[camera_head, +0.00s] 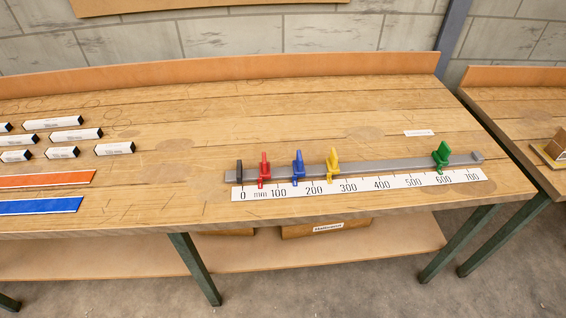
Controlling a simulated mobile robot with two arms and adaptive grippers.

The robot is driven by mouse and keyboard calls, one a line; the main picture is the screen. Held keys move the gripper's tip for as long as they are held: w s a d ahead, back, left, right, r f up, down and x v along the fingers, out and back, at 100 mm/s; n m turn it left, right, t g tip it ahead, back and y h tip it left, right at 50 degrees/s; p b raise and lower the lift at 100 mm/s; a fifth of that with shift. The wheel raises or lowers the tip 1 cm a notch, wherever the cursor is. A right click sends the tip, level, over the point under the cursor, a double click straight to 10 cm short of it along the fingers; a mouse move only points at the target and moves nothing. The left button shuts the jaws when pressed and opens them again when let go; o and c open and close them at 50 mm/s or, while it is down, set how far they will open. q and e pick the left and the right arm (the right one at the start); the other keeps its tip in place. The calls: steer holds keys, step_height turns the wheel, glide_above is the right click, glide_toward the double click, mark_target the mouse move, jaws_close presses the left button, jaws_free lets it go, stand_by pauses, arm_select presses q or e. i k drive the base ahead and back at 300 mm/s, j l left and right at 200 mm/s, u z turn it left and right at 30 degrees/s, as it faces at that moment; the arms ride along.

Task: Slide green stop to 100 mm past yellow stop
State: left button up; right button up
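A grey rail (388,165) lies along the front right of the workbench, with a white millimetre scale (362,184) in front of it, marked 0 to 700. The green stop (441,155) sits on the rail near the 600 mark. The yellow stop (333,164) sits between the 200 and 300 marks, nearer 300. The blue stop (298,167) is to its left, between 100 and 200. The red stop (264,169) is further left, between 0 and 100. Neither gripper is in view.
A dark end piece (239,172) stands at the rail's zero end. White boxes (76,135), an orange strip (46,180) and a blue strip (38,206) lie at the left. A small label (418,133) lies behind the rail. The bench middle is clear.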

mark_target(441, 156)
steer(key=z, duration=1.3)
